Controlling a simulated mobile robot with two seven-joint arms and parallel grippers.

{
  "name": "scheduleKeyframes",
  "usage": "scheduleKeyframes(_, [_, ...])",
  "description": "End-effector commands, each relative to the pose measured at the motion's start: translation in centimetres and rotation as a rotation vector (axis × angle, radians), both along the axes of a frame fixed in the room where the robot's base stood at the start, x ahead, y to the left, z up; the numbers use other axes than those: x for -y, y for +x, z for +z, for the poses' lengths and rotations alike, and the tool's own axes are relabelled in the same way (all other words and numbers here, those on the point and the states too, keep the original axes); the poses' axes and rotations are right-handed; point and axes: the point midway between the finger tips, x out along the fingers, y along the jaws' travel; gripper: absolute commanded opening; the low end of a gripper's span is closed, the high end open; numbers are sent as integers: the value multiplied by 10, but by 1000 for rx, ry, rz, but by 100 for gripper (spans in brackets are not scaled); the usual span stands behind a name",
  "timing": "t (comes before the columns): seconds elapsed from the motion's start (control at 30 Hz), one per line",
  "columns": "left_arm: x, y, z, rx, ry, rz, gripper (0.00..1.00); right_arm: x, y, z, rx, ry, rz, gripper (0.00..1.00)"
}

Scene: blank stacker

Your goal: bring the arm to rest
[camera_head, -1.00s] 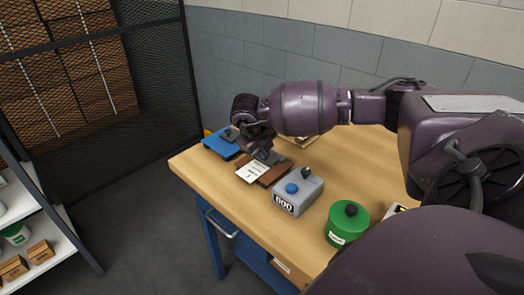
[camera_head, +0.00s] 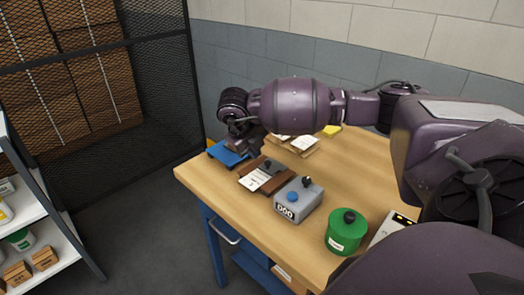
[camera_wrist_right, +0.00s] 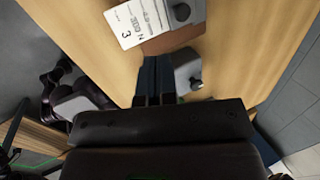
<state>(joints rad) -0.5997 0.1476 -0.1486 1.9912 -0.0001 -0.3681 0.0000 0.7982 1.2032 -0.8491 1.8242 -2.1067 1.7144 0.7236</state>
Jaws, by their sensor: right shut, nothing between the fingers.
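My right gripper (camera_head: 240,143) hangs over the blue tray (camera_head: 228,154) at the table's far left corner, with dark grey pieces close beneath it. In the right wrist view its two dark fingers (camera_wrist_right: 156,80) are together with nothing between them. A grey piece with a dark knob (camera_wrist_right: 187,72) shows just beside the fingers there; whether they touch it I cannot tell. A brown board (camera_head: 277,181) with a white card (camera_head: 257,179) and a dark-knobbed piece lies nearer on the table. The card also shows in the right wrist view (camera_wrist_right: 140,20). My left gripper is not seen.
A grey counter box with a blue button (camera_head: 299,203), a green pot with a dark knob (camera_head: 346,237) and a pale device (camera_head: 386,229) stand along the wooden table (camera_head: 346,173). Papers (camera_head: 300,141) lie behind. A mesh partition and a shelf (camera_head: 62,254) stand left.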

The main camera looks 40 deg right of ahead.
Motion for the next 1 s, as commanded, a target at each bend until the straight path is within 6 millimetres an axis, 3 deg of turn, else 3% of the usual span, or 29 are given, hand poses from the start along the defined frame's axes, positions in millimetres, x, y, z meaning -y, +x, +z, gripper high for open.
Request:
scheduleKeyframes(0.1, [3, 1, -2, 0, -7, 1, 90, -21, -2, 5, 1, 2, 3, 0])
scheduleKeyframes(0.3, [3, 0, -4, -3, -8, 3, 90, -41, -5, 11, 0, 1, 1, 0])
scheduleKeyframes(0.67, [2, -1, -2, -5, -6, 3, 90, -47, -6, 17, 3, 0, -1, 0])
scheduleKeyframes(0.77, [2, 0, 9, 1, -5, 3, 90, -47, -6, 32, 14, 0, -1, 0])
scheduleKeyframes(1.0, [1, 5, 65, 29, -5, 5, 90, -47, -7, 98, 42, 0, -1, 0])
